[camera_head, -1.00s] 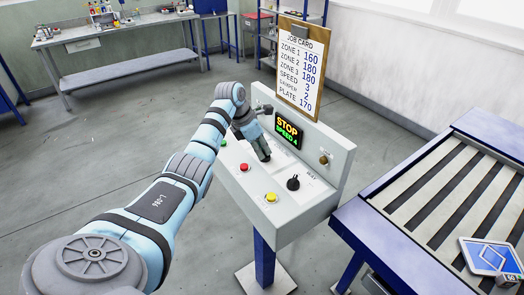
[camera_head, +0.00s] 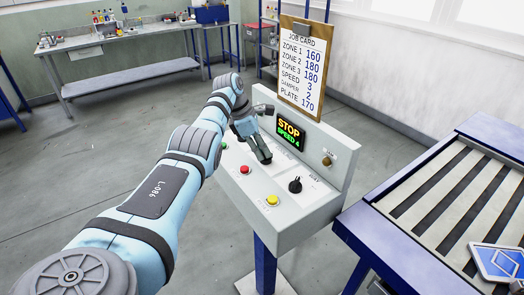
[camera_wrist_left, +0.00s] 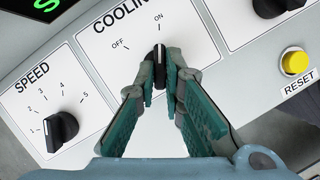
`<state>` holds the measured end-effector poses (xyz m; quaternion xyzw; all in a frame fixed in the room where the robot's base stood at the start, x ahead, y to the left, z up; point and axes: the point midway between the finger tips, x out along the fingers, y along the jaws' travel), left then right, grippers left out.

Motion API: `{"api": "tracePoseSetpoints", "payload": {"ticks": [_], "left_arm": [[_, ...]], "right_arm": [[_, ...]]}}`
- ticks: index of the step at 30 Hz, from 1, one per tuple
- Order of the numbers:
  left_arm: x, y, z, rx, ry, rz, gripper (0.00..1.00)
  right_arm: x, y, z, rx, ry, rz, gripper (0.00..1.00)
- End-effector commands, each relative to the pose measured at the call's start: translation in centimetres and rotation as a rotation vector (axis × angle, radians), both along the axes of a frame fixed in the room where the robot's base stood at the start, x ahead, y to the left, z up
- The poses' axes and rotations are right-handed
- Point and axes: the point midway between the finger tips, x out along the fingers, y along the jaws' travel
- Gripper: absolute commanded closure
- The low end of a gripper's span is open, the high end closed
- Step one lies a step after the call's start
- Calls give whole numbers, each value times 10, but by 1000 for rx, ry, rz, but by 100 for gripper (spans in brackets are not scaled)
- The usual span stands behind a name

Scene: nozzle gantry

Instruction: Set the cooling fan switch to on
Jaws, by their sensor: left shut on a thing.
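The cooling switch is a black rotary knob (camera_wrist_left: 160,66) on a white label (camera_wrist_left: 108,42) with marks OFF at the left and ON at the upper right. Its pointer end faces up in the left wrist view, close to the ON mark. My left gripper (camera_wrist_left: 160,82) is shut on the knob, with one teal-padded finger at each side. In the head view my left gripper (camera_head: 265,156) reaches down onto the grey console (camera_head: 250,190) and hides the knob. My right gripper is not in view.
A speed knob (camera_wrist_left: 61,129) sits left of the cooling switch, and a yellow reset button (camera_wrist_left: 295,61) sits right. The console also has a red button (camera_head: 244,169), another black knob (camera_head: 295,185) and a STOP display (camera_head: 289,134). A slatted table (camera_head: 440,200) stands at right.

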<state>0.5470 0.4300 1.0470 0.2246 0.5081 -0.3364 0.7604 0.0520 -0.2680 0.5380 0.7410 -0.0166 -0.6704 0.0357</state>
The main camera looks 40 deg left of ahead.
Motion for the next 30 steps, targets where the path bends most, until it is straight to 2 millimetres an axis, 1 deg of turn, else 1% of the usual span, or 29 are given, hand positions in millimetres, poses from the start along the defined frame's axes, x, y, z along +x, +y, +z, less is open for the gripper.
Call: {"api": "tracePoseSetpoints", "payload": {"ticks": [4, 5, 6, 8, 16, 19, 23, 27, 30], "left_arm": [[-1, 0, -1, 1, 3, -1, 100], [-1, 0, -1, 1, 3, -1, 88], [-1, 0, -1, 1, 3, -1, 81], [-1, 0, -1, 1, 3, -1, 72], [0, 0, 0, 1, 2, 1, 71], [-1, 2, 5, 2, 0, 2, 71], [-8, 10, 29, 4, -3, 2, 71], [-18, 21, 67, 1, -4, 2, 71], [-25, 28, 90, 0, -2, 2, 71]], "right_arm": [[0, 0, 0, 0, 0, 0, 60], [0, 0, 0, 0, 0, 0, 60], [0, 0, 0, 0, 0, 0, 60], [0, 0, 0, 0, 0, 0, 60], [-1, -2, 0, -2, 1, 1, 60], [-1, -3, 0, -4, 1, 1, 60], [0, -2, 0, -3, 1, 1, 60], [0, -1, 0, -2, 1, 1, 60], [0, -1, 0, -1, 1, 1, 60]]}}
